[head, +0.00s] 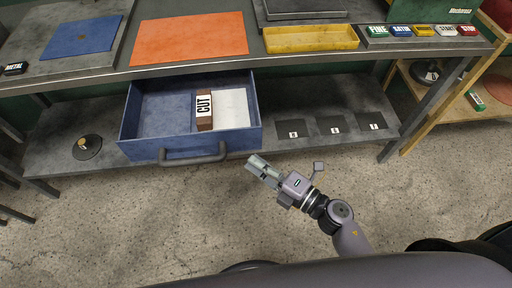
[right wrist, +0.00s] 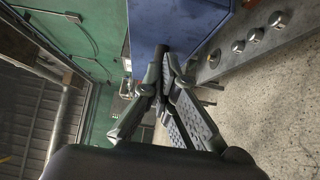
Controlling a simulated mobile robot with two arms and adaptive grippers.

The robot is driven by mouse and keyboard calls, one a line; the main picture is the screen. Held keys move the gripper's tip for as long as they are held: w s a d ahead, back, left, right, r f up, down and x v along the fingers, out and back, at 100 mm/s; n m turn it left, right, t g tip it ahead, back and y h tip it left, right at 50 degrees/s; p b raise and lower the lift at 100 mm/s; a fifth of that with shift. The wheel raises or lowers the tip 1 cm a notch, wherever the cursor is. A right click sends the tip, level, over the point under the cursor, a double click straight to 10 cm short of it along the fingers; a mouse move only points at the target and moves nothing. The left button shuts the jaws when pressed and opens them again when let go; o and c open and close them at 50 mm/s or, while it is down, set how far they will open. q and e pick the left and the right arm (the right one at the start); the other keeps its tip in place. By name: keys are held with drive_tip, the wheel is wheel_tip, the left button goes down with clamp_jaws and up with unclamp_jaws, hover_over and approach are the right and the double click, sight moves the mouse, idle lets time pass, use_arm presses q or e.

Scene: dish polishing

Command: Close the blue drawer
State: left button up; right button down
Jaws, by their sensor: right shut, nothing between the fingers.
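The blue drawer (head: 138,148) is pulled out from under the workbench in the head view, with a dark handle (head: 193,157) across its front. It holds a brown block marked CUT (head: 204,108) and a white piece (head: 231,108). My right gripper (head: 256,166) is shut and empty, just in front of the right end of the drawer front; whether it touches cannot be told. In the right wrist view the fingers (right wrist: 164,58) point at a blue surface of the drawer (right wrist: 172,22). My left gripper is out of view.
The bench top above carries an orange mat (head: 190,38), a blue mat (head: 82,36) and a yellow tray (head: 310,39). A lower shelf (head: 290,100) has numbered dark plates. A round dark base (head: 87,148) stands left of the drawer. The floor in front is clear.

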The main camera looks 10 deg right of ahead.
sight(240, 140)
drive_tip(key=shift+w, duration=2.05)
